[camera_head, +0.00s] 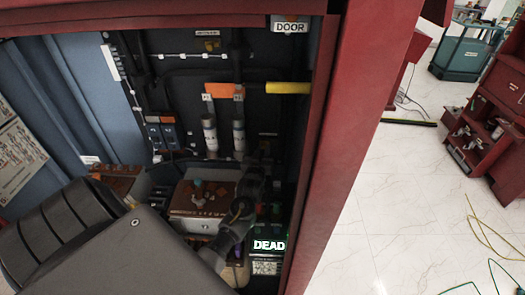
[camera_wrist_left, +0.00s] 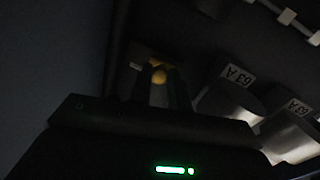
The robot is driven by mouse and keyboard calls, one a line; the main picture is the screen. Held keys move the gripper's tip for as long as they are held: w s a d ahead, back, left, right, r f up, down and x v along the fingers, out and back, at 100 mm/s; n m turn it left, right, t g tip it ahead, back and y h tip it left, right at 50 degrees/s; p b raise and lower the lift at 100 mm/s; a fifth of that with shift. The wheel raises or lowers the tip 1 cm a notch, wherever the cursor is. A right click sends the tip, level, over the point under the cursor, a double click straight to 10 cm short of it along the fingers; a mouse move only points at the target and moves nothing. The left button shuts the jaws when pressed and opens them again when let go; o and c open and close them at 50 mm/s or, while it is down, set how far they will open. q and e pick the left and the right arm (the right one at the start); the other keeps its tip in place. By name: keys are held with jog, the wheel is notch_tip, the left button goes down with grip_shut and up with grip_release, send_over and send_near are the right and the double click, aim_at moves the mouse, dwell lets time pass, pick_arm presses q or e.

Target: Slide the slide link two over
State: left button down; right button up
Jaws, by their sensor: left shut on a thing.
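My left gripper (camera_head: 254,178) reaches into the dark cabinet, in front of its back wall and right of a white box with a brown top (camera_head: 200,199). In the left wrist view the dark fingers (camera_wrist_left: 160,86) are shut around a small yellow knob (camera_wrist_left: 159,75). A brownish plate shows behind the knob. The knob's body is mostly hidden between the fingers. The picture is too dark to tell whether this knob belongs to slide link two, or how far the link is slid. My right gripper is not in view.
Two pale cylinders (camera_head: 210,135) stand above the box. A green "DEAD" display (camera_head: 269,245) glows below the gripper. Grey parts labelled 63 A (camera_wrist_left: 238,76) lie close right of the fingers. The red cabinet frame (camera_head: 345,150) bounds the right side.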

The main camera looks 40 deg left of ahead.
pick_arm(q)
jog(key=shift+w+d, duration=0.5)
jog(key=shift+d, duration=0.15)
jog(key=shift+w+d, duration=0.45)
jog(key=shift+d, duration=0.2)
jog(key=c, duration=1.3)
grip_release()
jog(key=shift+w+d, duration=0.1)
jog(key=shift+s+b, duration=0.3)
jog(key=b, duration=0.3)
send_near(274, 142)
jog(key=v, duration=0.6)
jog(key=shift+w, duration=0.1)
jog(key=shift+f, duration=0.1)
